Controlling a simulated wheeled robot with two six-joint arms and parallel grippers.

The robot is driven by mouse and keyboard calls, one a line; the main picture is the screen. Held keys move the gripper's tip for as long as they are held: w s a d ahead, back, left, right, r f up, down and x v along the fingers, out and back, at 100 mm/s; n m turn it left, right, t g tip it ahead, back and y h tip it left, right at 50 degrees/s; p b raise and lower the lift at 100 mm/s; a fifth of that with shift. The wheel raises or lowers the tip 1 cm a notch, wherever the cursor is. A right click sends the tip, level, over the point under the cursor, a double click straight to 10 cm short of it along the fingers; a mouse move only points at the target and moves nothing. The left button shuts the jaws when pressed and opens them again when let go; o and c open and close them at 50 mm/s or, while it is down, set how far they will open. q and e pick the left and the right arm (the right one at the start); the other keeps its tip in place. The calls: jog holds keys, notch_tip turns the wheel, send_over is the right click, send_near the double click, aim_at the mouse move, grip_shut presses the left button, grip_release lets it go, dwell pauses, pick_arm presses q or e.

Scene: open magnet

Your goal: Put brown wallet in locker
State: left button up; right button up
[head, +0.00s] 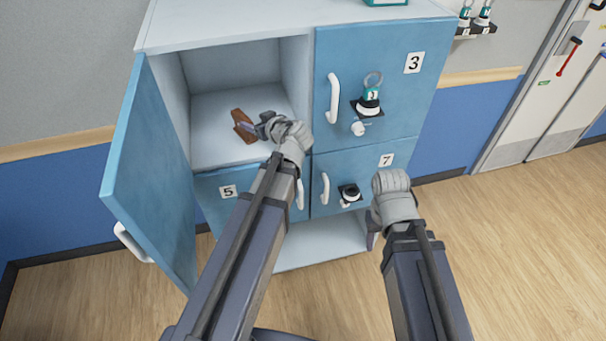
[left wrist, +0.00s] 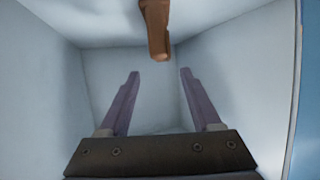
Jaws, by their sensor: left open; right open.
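The brown wallet (head: 240,121) is inside the open upper-left locker (head: 215,147), over its pale floor. Whether it rests on the floor is unclear. My left gripper (head: 252,129) reaches into this locker, right beside the wallet. In the left wrist view the two fingers (left wrist: 158,78) are spread with a clear gap, and the wallet (left wrist: 156,30) shows at the top, above the gap and not clamped. My right gripper (head: 373,232) is open, low in front of the lockers, mostly hidden by its own wrist, with no object seen in it.
The blue locker door (head: 150,165) hangs wide open at the left. Shut doors are number 3 (head: 395,85) with a key ring in its lock, number 5 (head: 225,205) below, and number 7 (head: 375,175). The wood floor (head: 530,230) at right is clear.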

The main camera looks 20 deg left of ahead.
pick_arm(q)
jog(key=s+d+f+m+g+h, duration=0.2)
jog(key=s+d, duration=0.4)
jog(key=d, duration=0.3)
jog(key=s+d+f+m+g+h, duration=0.3)
jog(key=s+d+f+m, duration=0.3)
jog(key=d, duration=0.4)
jog(key=s+d+f+m+g+h, duration=0.3)
jog(key=s+d+f+m+h, duration=0.1)
jog(key=s+d, duration=0.4)
jog(key=shift+s+d+f+m+h, duration=0.3)
jog(key=shift+d+f+m, duration=0.3)
jog(key=shift+d+m, duration=0.45)
jog(key=shift+a, duration=0.2)
